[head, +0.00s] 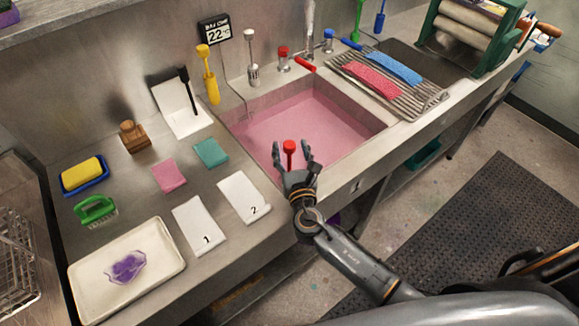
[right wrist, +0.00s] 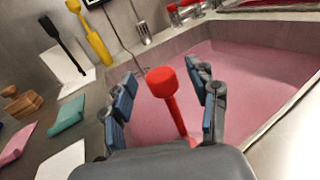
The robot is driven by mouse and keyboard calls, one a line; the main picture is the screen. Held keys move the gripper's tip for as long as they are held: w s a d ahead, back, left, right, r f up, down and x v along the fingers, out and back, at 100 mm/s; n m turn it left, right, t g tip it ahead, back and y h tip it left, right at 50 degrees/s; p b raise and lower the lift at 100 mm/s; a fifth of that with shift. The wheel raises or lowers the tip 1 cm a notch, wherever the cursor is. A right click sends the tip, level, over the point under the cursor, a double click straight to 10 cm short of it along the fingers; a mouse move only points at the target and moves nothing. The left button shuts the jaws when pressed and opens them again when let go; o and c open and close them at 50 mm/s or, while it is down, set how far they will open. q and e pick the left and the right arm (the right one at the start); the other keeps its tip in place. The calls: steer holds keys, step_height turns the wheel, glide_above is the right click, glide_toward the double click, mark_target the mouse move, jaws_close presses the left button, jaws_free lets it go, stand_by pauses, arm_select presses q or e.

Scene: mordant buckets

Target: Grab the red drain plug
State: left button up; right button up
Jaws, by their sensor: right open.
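The red drain plug (head: 289,147) has a round knob on a thin stem. It stands upright at the near part of the sink, and its lower end is hidden by my right gripper. My right gripper (head: 292,152) is open, with a finger on either side of the plug. In the right wrist view the red drain plug (right wrist: 162,82) shows between the open fingers of the right gripper (right wrist: 167,95), with gaps on both sides. My left gripper is not in view.
The sink (head: 372,125) holds pink liquid. White cards numbered 1 (head: 199,222) and 2 (head: 243,195) lie on the counter left of my gripper. A white tray (head: 85,285) with a purple item sits farther left. A drying rack (head: 428,98) stands right of the sink.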

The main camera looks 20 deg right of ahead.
steer(key=shift+w+d+f, duration=0.1)
steer(key=shift+w+d, duration=0.05)
steer(key=shift+w, duration=1.05)
steer(key=shift+s, duration=0.15)
steer(key=c, duration=0.3)
jaws_close()
